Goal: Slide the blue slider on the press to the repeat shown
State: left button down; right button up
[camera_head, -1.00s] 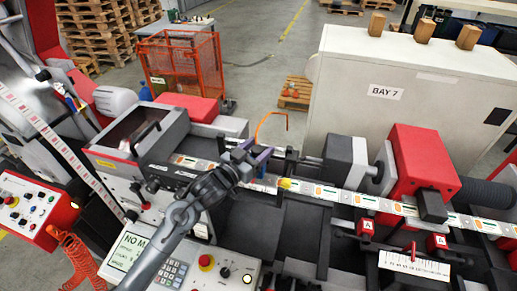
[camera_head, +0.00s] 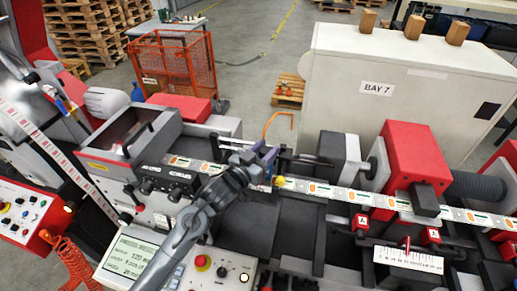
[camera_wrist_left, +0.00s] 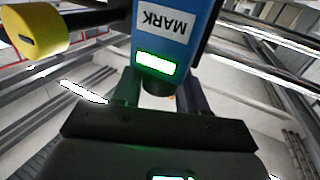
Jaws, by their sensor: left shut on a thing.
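The blue slider (camera_wrist_left: 185,45) fills the top middle of the left wrist view. It bears a white MARK label and a lit green window. My left gripper (camera_head: 264,160) is shut on it, with a finger on each side of its dark lower end. In the head view the gripper hides most of the slider, above the printed web on the press. A yellow knob (camera_head: 280,181) sits just right of the gripper; it also shows in the left wrist view (camera_wrist_left: 35,30). The press screen (camera_head: 135,258) shows several lines of text, too small to read surely. My right gripper is out of view.
A scale with a red pointer (camera_head: 410,262) is at lower right. A red block (camera_head: 412,160) stands over the web (camera_head: 355,196) on the right. A keypad panel (camera_head: 210,275) lies under my left arm. A white BAY 7 cabinet (camera_head: 410,110) stands behind.

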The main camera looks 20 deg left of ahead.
pick_arm(q)
jog(key=c, duration=0.7)
grip_release()
jog(key=shift+s+a, duration=0.1)
jog(key=shift+s+a+f, duration=0.1)
jog(key=shift+s, duration=0.1)
jog(key=shift+b+v, duration=1.1)
jog(key=shift+v, duration=3.95)
